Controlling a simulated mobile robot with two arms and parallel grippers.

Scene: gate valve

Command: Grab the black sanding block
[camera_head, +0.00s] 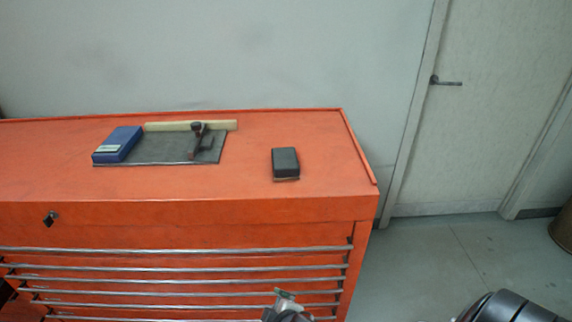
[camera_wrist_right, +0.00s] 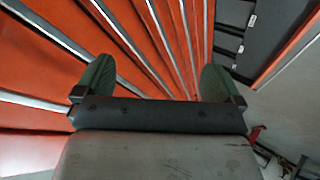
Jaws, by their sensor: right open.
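The black sanding block (camera_head: 285,161) lies on the orange cabinet top (camera_head: 240,185), toward its right end. It has a thin brownish layer along its bottom edge. My right gripper (camera_wrist_right: 157,78) shows in the right wrist view with its two green-padded fingers wide apart and nothing between them. Orange drawer fronts with metal strips lie beyond the fingers. The sanding block does not show in that view. A grey metal part of mine (camera_head: 286,302) shows at the bottom of the head view, in front of the drawers and below the block. My left gripper is not in view.
A dark flat plate (camera_head: 165,150) left of the block carries a blue box (camera_head: 119,144) and a dark clamp-like tool (camera_head: 198,140). A pale strip (camera_head: 165,126) lies behind. The cabinet top around the block is clear. A raised rim (camera_head: 358,147) runs along the right edge.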

